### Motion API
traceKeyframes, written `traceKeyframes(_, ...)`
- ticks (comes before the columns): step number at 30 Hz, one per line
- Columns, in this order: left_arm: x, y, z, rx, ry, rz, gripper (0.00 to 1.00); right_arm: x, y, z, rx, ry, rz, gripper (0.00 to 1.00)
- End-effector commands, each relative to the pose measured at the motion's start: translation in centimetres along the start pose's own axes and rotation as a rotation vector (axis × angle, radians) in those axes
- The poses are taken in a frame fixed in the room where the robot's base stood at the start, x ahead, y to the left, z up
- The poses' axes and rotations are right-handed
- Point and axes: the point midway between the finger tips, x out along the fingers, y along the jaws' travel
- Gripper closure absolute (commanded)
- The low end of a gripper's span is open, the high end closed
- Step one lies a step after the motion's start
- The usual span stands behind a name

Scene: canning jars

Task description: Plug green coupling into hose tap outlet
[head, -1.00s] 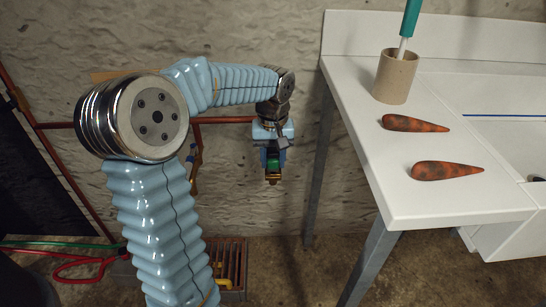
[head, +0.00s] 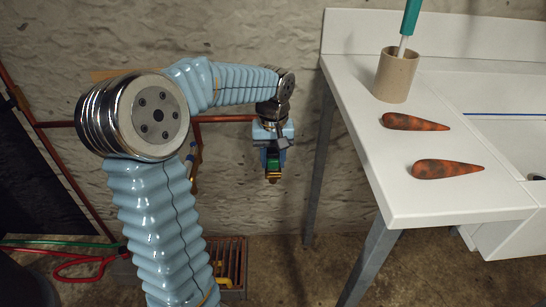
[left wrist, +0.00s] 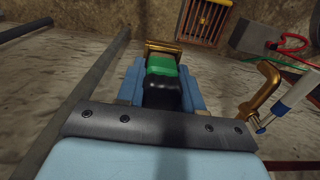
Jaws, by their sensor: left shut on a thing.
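My left gripper (head: 272,162) hangs in front of the stone wall, left of the white counter. It is shut on the green coupling (left wrist: 161,65), which has a black part towards the gripper and a brass-coloured end. The coupling also shows small in the head view (head: 273,164), brass end down. The brass hose tap (left wrist: 262,88) with a blue and white part stands to the right in the left wrist view, apart from the coupling. In the head view the tap (head: 194,172) is partly hidden behind my left arm. My right gripper is not in view.
A white counter (head: 410,195) on grey legs (head: 368,268) stands right, bearing two orange-brown cones (head: 447,170) and a cardboard cup (head: 394,76). A copper pipe (head: 228,119) runs along the wall. A floor grate (head: 232,262) and red loop (head: 85,268) lie low left.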

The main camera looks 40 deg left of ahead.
Motion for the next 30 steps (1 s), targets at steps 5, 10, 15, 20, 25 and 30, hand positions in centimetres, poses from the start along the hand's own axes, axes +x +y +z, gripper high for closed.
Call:
traceKeyframes(5, 0.5, 0.0, 0.0, 0.000, 0.000, 0.000, 1.00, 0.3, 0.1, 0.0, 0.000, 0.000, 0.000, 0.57)
traceKeyframes(10, 0.5, 0.0, 0.0, 0.000, -0.002, -0.001, 1.00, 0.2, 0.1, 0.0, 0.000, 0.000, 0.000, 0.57)
traceKeyframes(15, 0.1, 0.0, 0.0, 0.000, -0.003, -0.001, 1.00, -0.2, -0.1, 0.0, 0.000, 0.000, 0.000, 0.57)
traceKeyframes(20, -0.4, 0.0, 0.0, 0.000, -0.002, -0.001, 1.00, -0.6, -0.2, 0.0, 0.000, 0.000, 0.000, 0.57)
traceKeyframes(25, -0.4, 0.0, 0.0, 0.000, -0.001, 0.000, 1.00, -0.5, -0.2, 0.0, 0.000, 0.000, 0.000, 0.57)
traceKeyframes(30, -0.4, 0.0, 0.0, 0.000, 0.000, 0.000, 1.00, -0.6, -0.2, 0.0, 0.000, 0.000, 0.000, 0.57)
